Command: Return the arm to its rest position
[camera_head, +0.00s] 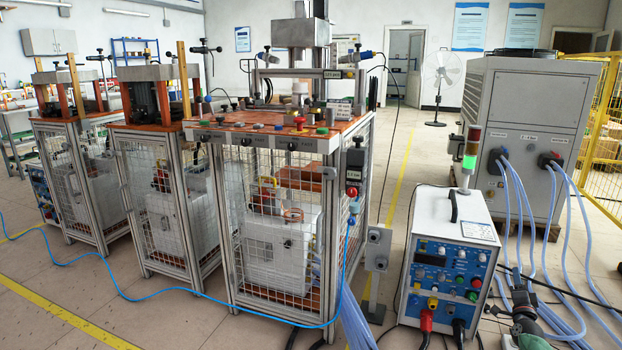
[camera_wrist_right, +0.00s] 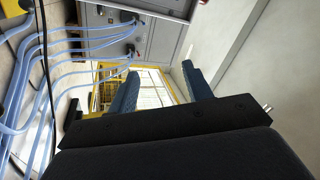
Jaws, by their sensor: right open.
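My right gripper (camera_head: 519,283) is low at the right edge of the head view, in front of the blue hoses and to the right of the white control box. In the right wrist view its two dark fingers (camera_wrist_right: 160,84) stand apart with nothing between them, so it is open and empty. Most of my right arm is cut off by the bottom edge of the head view. My left gripper and left arm do not show.
The white control box (camera_head: 447,262) with a lit green lamp (camera_head: 469,162) stands left of my gripper. A large grey cabinet (camera_head: 527,125) feeds the blue hoses (camera_head: 566,220). A caged workstation (camera_head: 262,130) stands at centre. Open floor lies around a fan (camera_head: 440,75).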

